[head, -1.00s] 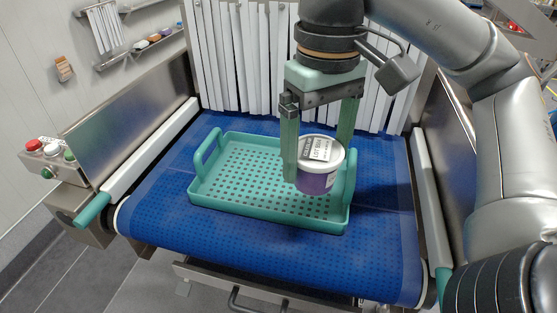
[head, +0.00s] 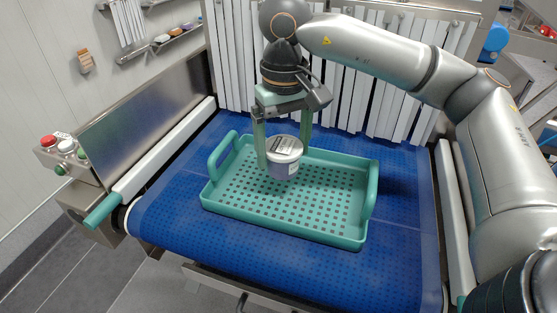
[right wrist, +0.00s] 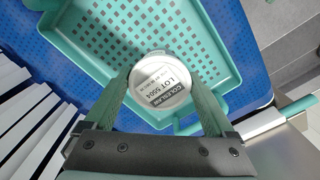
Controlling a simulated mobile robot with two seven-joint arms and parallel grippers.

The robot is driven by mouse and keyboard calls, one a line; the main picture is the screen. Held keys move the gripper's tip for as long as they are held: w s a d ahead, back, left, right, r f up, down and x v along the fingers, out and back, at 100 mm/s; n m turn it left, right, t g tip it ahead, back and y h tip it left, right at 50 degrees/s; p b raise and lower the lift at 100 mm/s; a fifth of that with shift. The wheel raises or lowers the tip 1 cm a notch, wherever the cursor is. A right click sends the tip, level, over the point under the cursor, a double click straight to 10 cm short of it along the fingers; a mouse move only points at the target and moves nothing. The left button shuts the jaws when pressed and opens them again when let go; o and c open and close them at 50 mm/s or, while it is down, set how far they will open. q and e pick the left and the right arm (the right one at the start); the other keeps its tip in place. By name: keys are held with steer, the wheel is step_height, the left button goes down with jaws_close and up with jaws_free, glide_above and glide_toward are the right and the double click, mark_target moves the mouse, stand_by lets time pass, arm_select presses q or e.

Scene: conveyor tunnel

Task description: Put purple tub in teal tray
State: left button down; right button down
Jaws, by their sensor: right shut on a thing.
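The purple tub (head: 283,166) has a white lid with a printed label. My right gripper (head: 284,160) is shut on it, one finger on each side. The tub is upright over the left part of the teal tray (head: 330,235); whether its base touches the tray floor I cannot tell. The tray is perforated, with a raised handle at each end, and is otherwise empty. In the right wrist view, the tub's lid (right wrist: 162,82) sits between the two fingers, with the tray (right wrist: 170,15) beyond it. My left gripper is not in view.
The tray rests on a blue conveyor belt (head: 180,215) with white side rails. White strip curtains (head: 350,85) hang behind my right gripper. A control box with red and green buttons (head: 60,150) stands at the left.

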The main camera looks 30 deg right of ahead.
mark_target(278, 141)
steer(key=shift+w+f, duration=0.55)
steer(key=f, duration=0.3)
steer(key=shift+w+f, duration=0.15)
steer(key=shift+w, duration=0.15)
steer(key=shift+f, duration=0.3)
steer(key=shift+f, duration=0.2)
jaws_free()
steer(key=shift+r, duration=0.15)
step_height(278, 141, up, 12)
steer(key=shift+r, duration=0.1)
